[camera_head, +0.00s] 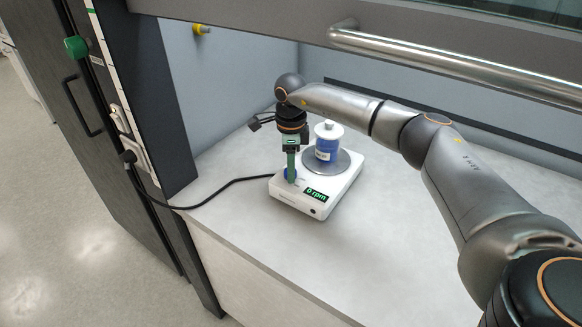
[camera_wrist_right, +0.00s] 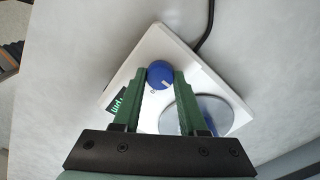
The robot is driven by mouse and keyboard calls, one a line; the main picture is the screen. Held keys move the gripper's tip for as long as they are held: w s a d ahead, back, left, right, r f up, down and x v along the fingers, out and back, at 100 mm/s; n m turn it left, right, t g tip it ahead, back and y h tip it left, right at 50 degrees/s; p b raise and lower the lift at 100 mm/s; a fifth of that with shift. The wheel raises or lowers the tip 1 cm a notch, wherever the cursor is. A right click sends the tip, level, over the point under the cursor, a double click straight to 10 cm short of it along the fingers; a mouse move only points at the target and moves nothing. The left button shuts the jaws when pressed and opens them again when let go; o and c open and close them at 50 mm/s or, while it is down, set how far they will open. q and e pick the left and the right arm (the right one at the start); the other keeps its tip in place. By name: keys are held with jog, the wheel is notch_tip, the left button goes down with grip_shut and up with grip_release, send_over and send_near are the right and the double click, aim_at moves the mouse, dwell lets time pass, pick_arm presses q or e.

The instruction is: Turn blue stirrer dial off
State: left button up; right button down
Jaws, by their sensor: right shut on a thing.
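The blue stirrer dial (camera_head: 289,173) is on the front left of the white stirrer (camera_head: 336,192). In the right wrist view the dial (camera_wrist_right: 161,74) shows a light pointer mark and sits between the green fingertips of my right gripper (camera_wrist_right: 160,77). My right gripper (camera_head: 291,172) points down and is shut on the dial. The stirrer's display (camera_head: 316,195) reads 0 rpm in green. My left gripper is out of view.
A white-capped bottle with blue contents (camera_head: 327,146) stands on the stirrer's round grey plate (camera_head: 349,163), close to my right gripper. A metal handle bar (camera_head: 450,62) crosses above. The counter's front is clear.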

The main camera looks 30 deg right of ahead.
jog(key=shift+c, duration=2.2)
grip_release()
notch_tip(320, 180, up, 13)
jog(key=shift+f+b, duration=0.2)
jog(key=shift+b, duration=0.2)
